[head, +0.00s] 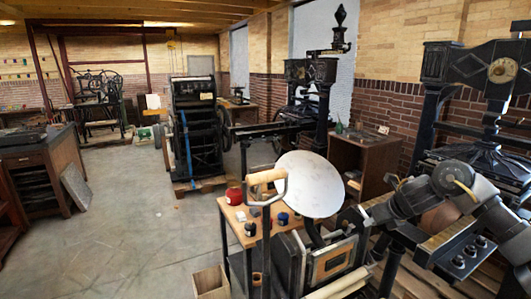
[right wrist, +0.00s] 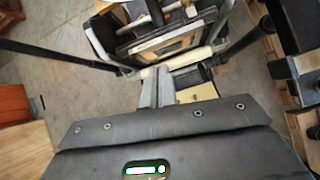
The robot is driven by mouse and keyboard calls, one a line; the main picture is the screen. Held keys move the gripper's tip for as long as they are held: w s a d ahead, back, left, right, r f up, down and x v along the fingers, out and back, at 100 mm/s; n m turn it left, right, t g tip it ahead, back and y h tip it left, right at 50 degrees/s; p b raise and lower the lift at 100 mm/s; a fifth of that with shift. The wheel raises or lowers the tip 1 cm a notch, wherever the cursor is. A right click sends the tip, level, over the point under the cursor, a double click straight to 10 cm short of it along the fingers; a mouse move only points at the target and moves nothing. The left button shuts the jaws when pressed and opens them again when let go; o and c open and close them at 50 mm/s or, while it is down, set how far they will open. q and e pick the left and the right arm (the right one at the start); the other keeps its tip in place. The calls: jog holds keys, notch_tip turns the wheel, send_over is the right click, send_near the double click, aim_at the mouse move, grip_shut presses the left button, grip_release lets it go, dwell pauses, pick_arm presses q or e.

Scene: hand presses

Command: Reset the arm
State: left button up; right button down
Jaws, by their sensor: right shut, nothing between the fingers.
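My right arm comes in from the right edge of the head view and reaches left over the small hand press. Its gripper (head: 352,222) is beside the press, just right of the round pale disc (head: 310,184). In the right wrist view the two grey fingers (right wrist: 155,75) are together and empty, above the press frame and its pale roller (right wrist: 185,60). I cannot tell whether the fingers touch the press. My left gripper is not in view.
A wooden side table holds a red pot (head: 234,196) and small dark jars (head: 283,219). A large black press (head: 490,150) stands at the right, and another dark press (head: 200,140) stands behind. A wooden cabinet (head: 40,170) is at the left. The concrete floor (head: 130,230) between is clear.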

jog(key=w+a+f+m, duration=0.1)
jog(key=w+a+f, duration=0.1)
jog(key=a+f, duration=0.35)
jog(key=s+a+f+m+t+y, duration=0.2)
jog(key=s+a+f+m, duration=1.1)
jog(key=f, duration=0.1)
jog(key=s+d+f+m+g+h, duration=0.2)
jog(key=s+d+f+m, duration=0.15)
jog(key=s+m, duration=0.6)
jog(key=s+d+f+m+g+h, duration=0.15)
jog(key=s+d+m, duration=0.35)
jog(key=s, duration=0.8)
jog(key=s+d+f+m+g+h, duration=0.1)
jog(key=s+d+f+m+g, duration=0.15)
jog(key=s+m, duration=0.75)
notch_tip(320, 180, down, 29)
jog(key=s+n, duration=0.1)
jog(key=s, duration=0.2)
jog(key=s+d+f+g+b, duration=0.1)
jog(key=s+d+f+g, duration=0.1)
jog(key=s+f, duration=1.2)
jog(key=shift+s+d+f, duration=0.3)
jog(key=shift+s+d, duration=0.35)
jog(key=shift+d, duration=0.05)
